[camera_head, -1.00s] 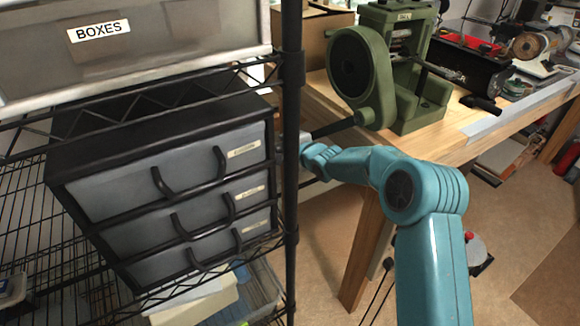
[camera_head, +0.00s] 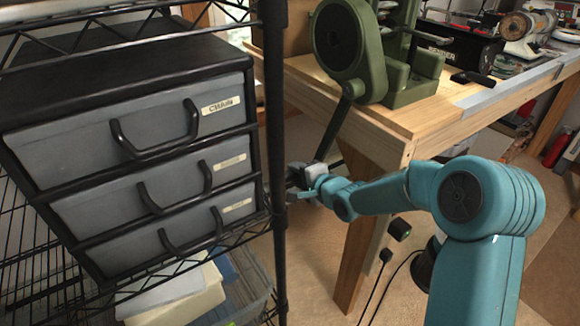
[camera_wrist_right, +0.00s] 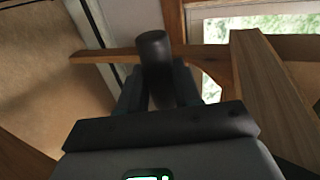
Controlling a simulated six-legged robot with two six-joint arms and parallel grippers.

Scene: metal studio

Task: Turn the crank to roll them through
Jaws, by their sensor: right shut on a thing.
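A green rolling machine (camera_head: 412,65) stands on the wooden workbench, upper middle of the head view. Its dark crank arm (camera_head: 337,125) slopes down and slightly left from the round green hub (camera_head: 338,38), past the bench edge. My right gripper (camera_head: 308,178) is at the crank's lower end, partly behind the black shelf post. In the right wrist view, its fingers (camera_wrist_right: 158,88) are shut on the dark cylindrical crank handle (camera_wrist_right: 154,45), whose end sticks out beyond them. I cannot make out anything between the rollers. My left gripper is not in view.
A black wire shelf (camera_head: 275,150) with a grey drawer unit (camera_head: 110,140) stands close on the left, its post next to my right gripper. The bench edge (camera_head: 385,145) and leg (camera_head: 360,235) are near my right arm. Other machines fill the bench's far right.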

